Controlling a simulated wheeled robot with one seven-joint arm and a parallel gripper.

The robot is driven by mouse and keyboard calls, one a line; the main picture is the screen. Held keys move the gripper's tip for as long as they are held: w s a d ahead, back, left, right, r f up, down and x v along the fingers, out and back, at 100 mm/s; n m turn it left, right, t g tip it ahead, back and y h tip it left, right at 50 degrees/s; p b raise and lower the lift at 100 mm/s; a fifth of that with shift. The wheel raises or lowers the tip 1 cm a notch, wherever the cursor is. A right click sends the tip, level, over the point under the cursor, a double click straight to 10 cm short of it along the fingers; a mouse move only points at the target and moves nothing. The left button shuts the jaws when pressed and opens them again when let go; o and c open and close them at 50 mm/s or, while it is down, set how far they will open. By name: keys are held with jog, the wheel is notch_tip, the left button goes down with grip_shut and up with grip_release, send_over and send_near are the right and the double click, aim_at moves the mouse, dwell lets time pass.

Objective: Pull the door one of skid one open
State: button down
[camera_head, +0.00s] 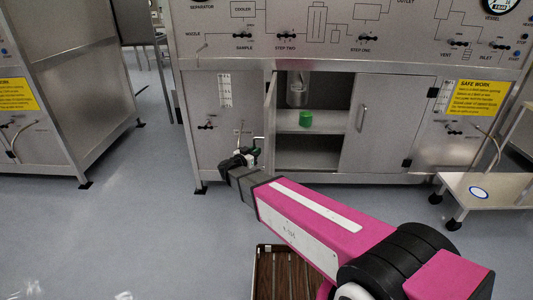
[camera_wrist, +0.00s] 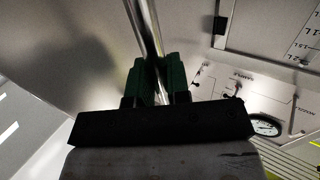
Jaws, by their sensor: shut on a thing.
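The left door (camera_head: 270,118) of the metal skid (camera_head: 370,115) stands swung out and shows nearly edge-on in the head view. My gripper (camera_head: 256,150) is at this door's outer side, low in the cabinet front. In the wrist view my gripper's dark green fingers (camera_wrist: 158,84) are shut on the shiny bar handle (camera_wrist: 144,28), which runs up between them. The door's grey face (camera_wrist: 75,50) fills the left of that view. In the head view the handle is mostly hidden by the door and gripper.
Inside the opening, a green block (camera_head: 306,119) sits on a shelf (camera_head: 328,122) below a metal cylinder (camera_head: 297,91). The right door (camera_head: 378,122) is closed. A low wheeled table (camera_head: 500,192) stands at right, another skid (camera_head: 65,90) at left.

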jog(key=w+a+m+g+h, duration=0.1)
jog(key=w+a+h, duration=0.1)
jog(key=a, duration=0.4)
jog(key=shift+m+g, duration=0.4)
jog(key=c, duration=1.1)
grip_release()
jog(key=shift+d, duration=0.1)
jog(key=shift+s, duration=0.1)
jog(key=v, duration=1)
jog(key=shift+s+a, duration=0.2)
jog(key=shift+a, duration=0.15)
jog(key=shift+s, duration=0.1)
